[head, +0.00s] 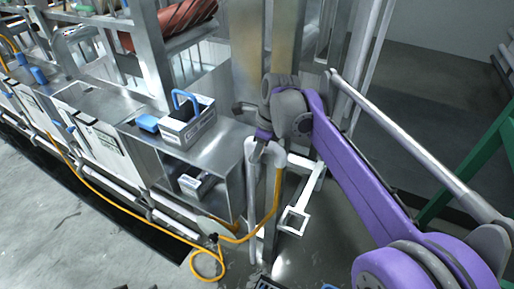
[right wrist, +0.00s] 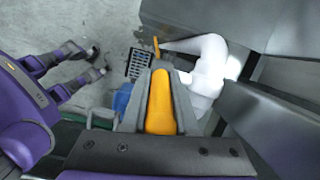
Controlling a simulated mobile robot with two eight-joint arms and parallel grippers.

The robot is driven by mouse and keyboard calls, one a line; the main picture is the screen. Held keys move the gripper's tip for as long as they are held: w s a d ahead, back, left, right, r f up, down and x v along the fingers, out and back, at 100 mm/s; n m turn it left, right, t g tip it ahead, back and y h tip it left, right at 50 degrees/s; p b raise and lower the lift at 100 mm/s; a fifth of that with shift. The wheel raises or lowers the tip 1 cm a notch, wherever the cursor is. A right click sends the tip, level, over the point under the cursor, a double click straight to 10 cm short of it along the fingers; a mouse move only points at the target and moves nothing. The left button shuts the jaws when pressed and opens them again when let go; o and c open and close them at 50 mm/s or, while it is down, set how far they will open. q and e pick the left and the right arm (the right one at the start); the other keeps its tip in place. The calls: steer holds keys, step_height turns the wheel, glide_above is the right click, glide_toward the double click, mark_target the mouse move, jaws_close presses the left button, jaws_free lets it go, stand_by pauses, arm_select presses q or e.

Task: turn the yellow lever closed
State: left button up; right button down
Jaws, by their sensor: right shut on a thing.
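The yellow lever (right wrist: 160,102) lies lengthwise between the two grey fingers of my right gripper (right wrist: 160,100) in the right wrist view. The fingers are shut on it, one along each side. A white pipe elbow (right wrist: 207,68) is just beyond the lever. In the head view my right gripper (head: 258,149) points down at the top of a white upright pipe (head: 251,185), by the right end of the steel bench. The lever cannot be made out there. My left gripper cannot be made out in either view.
A yellow hose (head: 120,210) runs along the bench front and loops near the floor. Grey floor (head: 60,222) is open at lower left.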

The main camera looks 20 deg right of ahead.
arm_select(q)
steer(key=shift+r, duration=0.15)
arm_select(e)
steer(key=shift+w+a+g+h, duration=0.15)
steer(key=shift+w+g+h, duration=0.05)
steer(key=shift+g+h, duration=0.3)
steer(key=shift+w+a+g+h, duration=0.15)
steer(key=shift+g+h, duration=0.25)
steer(key=shift+g, duration=0.2)
steer(key=c, duration=1)
jaws_free()
arm_select(q)
steer(key=shift+w, duration=0.1)
steer(key=shift+w+r+p, duration=0.4)
steer(key=shift+r+p, duration=0.2)
steer(key=shift+r, duration=0.2)
arm_select(e)
step_height(320, 180, up, 11)
steer(key=shift+w+a+f, duration=0.1)
